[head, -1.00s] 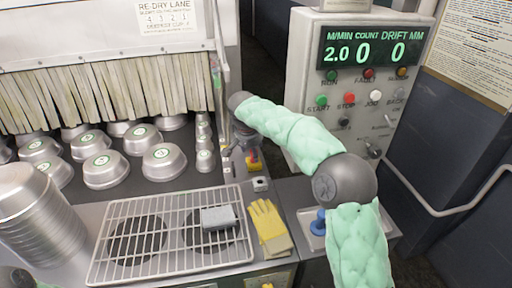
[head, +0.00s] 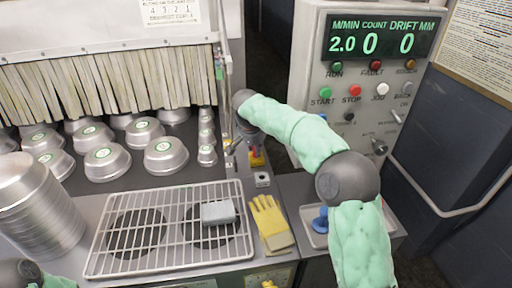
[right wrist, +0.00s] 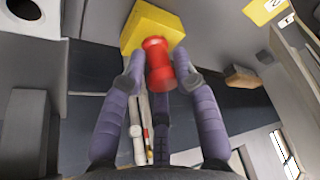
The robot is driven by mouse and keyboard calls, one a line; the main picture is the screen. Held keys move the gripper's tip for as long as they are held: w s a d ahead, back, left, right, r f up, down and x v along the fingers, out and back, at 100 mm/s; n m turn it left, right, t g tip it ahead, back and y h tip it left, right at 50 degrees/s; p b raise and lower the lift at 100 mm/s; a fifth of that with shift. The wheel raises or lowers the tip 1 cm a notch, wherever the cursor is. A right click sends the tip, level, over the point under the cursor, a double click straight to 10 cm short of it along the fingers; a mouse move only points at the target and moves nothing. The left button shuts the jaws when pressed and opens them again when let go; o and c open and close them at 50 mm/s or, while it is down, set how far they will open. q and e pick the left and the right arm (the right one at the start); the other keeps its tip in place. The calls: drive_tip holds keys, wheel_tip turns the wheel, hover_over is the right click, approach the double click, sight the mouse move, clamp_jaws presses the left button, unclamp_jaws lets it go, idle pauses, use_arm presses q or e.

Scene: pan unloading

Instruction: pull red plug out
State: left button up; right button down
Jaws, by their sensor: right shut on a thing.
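The red plug (right wrist: 158,62) is a short red cylinder with a flanged end, in the right wrist view. Its far end meets a yellow block (right wrist: 150,27); I cannot tell how deep it sits. In the head view my right gripper (head: 249,143) is small and partly hidden by my arm. My left gripper is out of view; only part of that arm shows at lower left.
Metal pans (head: 106,162) stand on the conveyor, with a pan stack (head: 38,215) at left. A wire rack (head: 130,264) holds a grey block (head: 218,212). Yellow gloves (head: 270,222) lie beside it. A control panel (head: 345,75) stands behind my right arm.

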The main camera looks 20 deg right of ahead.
drive_tip(key=shift+r+p, duration=0.65)
drive_tip(key=shift+r, duration=0.05)
idle(0.5)
drive_tip(key=shift+r+p, duration=1.75)
drive_tip(key=shift+r, duration=0.25)
